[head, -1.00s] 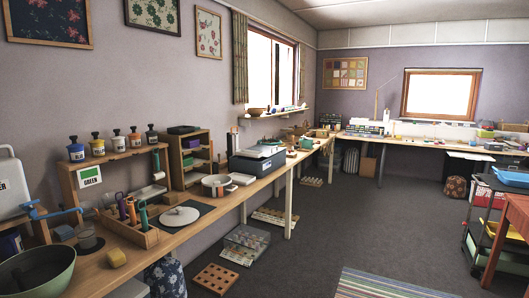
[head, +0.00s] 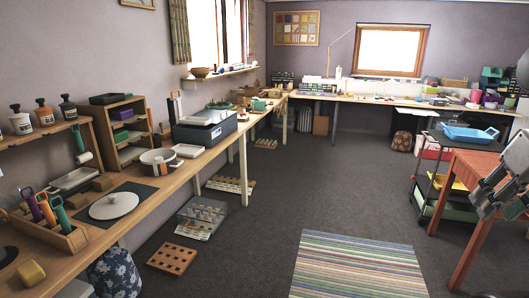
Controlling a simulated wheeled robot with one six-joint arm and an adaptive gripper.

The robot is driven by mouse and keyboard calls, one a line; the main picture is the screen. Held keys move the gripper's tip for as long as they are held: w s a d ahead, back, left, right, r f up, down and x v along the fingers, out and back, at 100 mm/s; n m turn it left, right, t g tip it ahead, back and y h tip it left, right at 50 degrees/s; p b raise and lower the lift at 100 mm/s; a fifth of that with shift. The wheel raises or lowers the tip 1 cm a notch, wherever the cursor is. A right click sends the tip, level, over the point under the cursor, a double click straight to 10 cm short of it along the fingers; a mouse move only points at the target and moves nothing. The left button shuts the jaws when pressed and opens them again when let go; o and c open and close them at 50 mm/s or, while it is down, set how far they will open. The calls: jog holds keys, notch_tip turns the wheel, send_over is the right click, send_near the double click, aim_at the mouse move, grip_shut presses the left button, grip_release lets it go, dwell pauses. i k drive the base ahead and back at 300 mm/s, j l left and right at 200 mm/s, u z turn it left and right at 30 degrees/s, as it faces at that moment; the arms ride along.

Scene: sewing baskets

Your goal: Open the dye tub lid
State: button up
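I cannot tell for certain which vessel is the dye tub. On the long wooden bench at left, a dark grey box-like tub (head: 205,131) has a pale top (head: 207,117) that looks closed. My gripper (head: 490,197) is at the right edge, in front of the red-brown table, far from the bench. It is partly cut off, and its fingers are too unclear to show whether they are open.
A red-brown table (head: 480,168) and a black cart (head: 425,190) with a blue tray (head: 470,133) stand at right. A striped rug (head: 357,265) lies on the open grey floor. A wooden rack (head: 172,258) and a clear bin (head: 201,217) sit beside the bench.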

aim_at(217, 117)
jog(key=i+u, duration=0.3)
jog(key=i, duration=1.5)
jog(key=i+l+u, duration=0.1)
jog(key=i+u, duration=0.3)
jog(key=i, duration=0.15)
jog(key=i+l+u, duration=0.4)
jog(key=i, duration=0.15)
jog(key=i+l+u, duration=0.85)
jog(key=i+l, duration=0.05)
jog(key=l, duration=0.05)
